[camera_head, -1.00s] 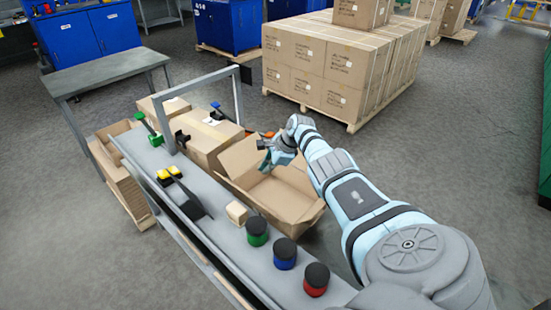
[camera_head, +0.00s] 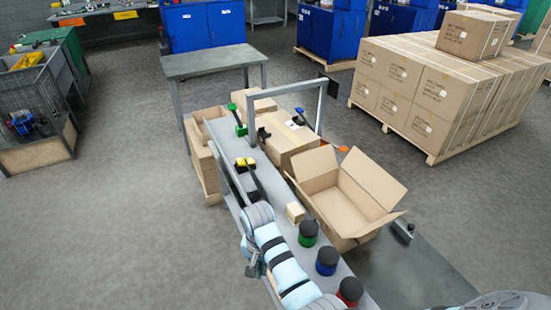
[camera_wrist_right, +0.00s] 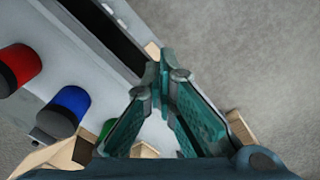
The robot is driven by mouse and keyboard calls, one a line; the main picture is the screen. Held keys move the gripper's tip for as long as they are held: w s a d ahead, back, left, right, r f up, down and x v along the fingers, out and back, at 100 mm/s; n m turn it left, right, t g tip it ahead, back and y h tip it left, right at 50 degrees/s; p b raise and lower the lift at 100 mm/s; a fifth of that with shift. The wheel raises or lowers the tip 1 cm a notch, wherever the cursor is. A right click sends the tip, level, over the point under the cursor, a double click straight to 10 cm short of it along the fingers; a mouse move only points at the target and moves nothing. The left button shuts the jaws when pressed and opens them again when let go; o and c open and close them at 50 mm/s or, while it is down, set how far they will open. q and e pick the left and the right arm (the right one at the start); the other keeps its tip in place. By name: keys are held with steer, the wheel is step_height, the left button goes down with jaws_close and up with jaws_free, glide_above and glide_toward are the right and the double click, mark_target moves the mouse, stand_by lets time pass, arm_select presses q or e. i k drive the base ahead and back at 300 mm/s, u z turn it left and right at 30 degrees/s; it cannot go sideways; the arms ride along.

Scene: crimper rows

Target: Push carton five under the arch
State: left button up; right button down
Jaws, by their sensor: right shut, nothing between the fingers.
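An open-topped carton (camera_head: 345,205) with its flaps spread stands on the dark belt (camera_head: 415,275). A taped, closed carton (camera_head: 290,142) stands just beyond it, at the grey arch (camera_head: 321,105). Another carton (camera_head: 256,108) stands farther along. I can read no number on them, so I cannot tell which is carton five. My right gripper (camera_head: 252,270) hangs at the left edge of the bench, apart from the cartons. In the right wrist view its fingers (camera_wrist_right: 165,75) are together and empty. My left gripper is not in view.
Green (camera_head: 308,233), blue (camera_head: 326,261) and red (camera_head: 350,290) black-topped pots stand on the narrow bench beside a small wooden block (camera_head: 295,212). A black tool with yellow (camera_head: 245,163) lies farther up. A grey table (camera_head: 215,60) stands behind.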

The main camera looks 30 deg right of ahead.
mark_target(288, 139)
steer(key=k, duration=0.3)
steer(key=u, duration=0.65)
steer(key=i, duration=2.05)
steer(key=z, duration=1.2)
steer(key=i, duration=0.7)
steer(key=z, duration=0.9)
steer(key=i, duration=0.55)
